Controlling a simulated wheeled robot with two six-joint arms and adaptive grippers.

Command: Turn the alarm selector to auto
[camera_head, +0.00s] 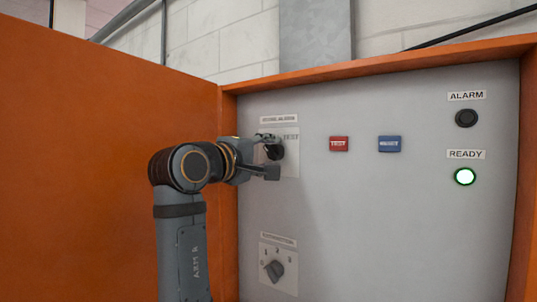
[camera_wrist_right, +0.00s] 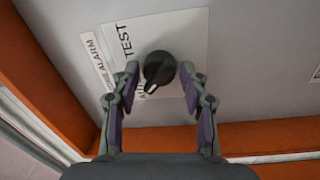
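The alarm selector is a black round knob (camera_head: 277,152) on a white label plate at the upper left of the grey panel. In the right wrist view the knob (camera_wrist_right: 158,68) shows a white pointer mark at its lower edge, directed down and slightly left, beside partly hidden lettering that seems to start "AUT". The word TEST (camera_wrist_right: 127,43) is at the plate's upper left there. My right gripper (camera_head: 271,157) is at the knob, with one finger on each side of it; the fingers (camera_wrist_right: 160,78) are apart. Whether either finger touches the knob cannot be told. My left gripper is out of view.
A second selector (camera_head: 274,271) is lower on the panel. A red button (camera_head: 339,144), a blue button (camera_head: 389,144), a dark alarm lamp (camera_head: 466,118) and a lit ready lamp (camera_head: 465,176) are to the right. An orange door (camera_head: 90,150) stands open at left.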

